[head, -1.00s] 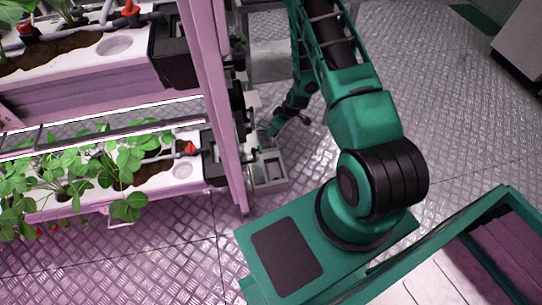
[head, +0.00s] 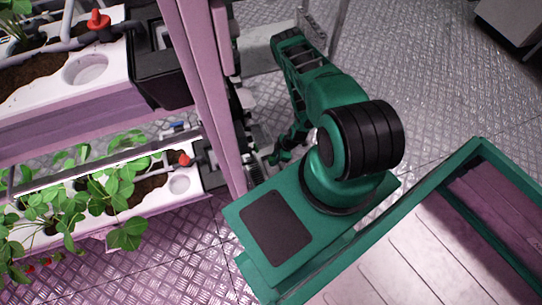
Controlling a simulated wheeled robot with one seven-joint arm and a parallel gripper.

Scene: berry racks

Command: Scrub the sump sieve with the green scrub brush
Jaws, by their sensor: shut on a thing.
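My gripper (head: 281,156) is low down beside the foot of the pink rack post, at the end of my folded green arm. It is small in the head view and its fingers blend with what it holds, a small green thing that fits the green scrub brush. The bristles cannot be made out. The grey sump box (head: 257,172) is just left of the gripper, partly hidden by the post and my base. The sieve cannot be told apart there, and I cannot tell whether the brush touches it.
The pink rack post (head: 205,95) stands close to the left of my arm. A black box (head: 160,68) caps the upper gutter. The patterned metal floor (head: 425,75) is open to the right.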

